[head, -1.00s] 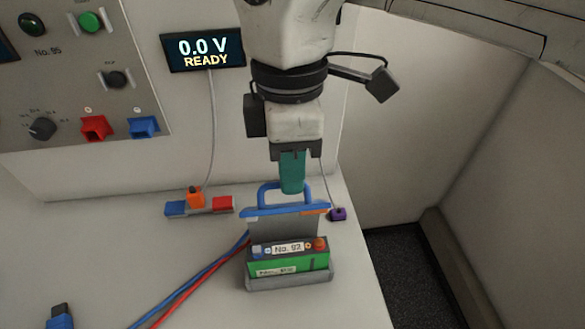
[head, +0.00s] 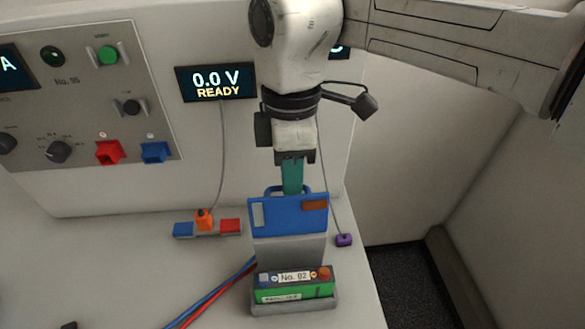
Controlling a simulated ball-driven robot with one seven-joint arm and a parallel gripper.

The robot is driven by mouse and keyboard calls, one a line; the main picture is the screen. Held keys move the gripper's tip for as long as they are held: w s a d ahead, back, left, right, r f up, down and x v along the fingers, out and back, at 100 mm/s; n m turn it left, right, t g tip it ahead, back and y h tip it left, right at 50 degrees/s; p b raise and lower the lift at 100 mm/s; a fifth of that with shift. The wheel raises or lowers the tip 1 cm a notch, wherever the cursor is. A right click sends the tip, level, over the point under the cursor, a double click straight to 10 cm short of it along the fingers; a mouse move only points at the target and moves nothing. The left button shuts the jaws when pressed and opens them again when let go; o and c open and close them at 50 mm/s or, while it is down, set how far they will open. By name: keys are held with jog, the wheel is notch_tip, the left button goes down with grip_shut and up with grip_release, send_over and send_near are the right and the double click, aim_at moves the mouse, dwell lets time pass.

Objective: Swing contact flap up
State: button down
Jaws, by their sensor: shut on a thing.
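The blue contact flap (head: 283,217) stands steeply tilted behind the battery, with a grey pad and an orange-brown pad on the face toward me. It sits at the top of a grey upright holder (head: 288,248). My gripper (head: 293,189), with teal fingers pointing down, is shut on the blue loop handle (head: 273,192) behind the flap's top edge. The fingertips are partly hidden by the flap. The green battery (head: 292,291) labelled No. 92 sits in a grey cradle (head: 296,308) in front.
A purple plug (head: 344,240) lies to the right. Red and blue cables (head: 215,295) run to the lower left. The display (head: 214,82) reads 0.0 V READY.

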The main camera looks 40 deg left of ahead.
jog(key=shift+w+a+f, duration=0.2)
jog(key=shift+w+f, duration=0.35)
jog(key=shift+w, duration=0.3)
jog(key=shift+a+f, duration=0.1)
jog(key=c, duration=1.2)
grip_release()
jog(key=shift+a, duration=0.1)
jog(key=shift+w+a, duration=0.15)
notch_tip(320, 180, up, 11)
jog(key=shift+a, duration=0.4)
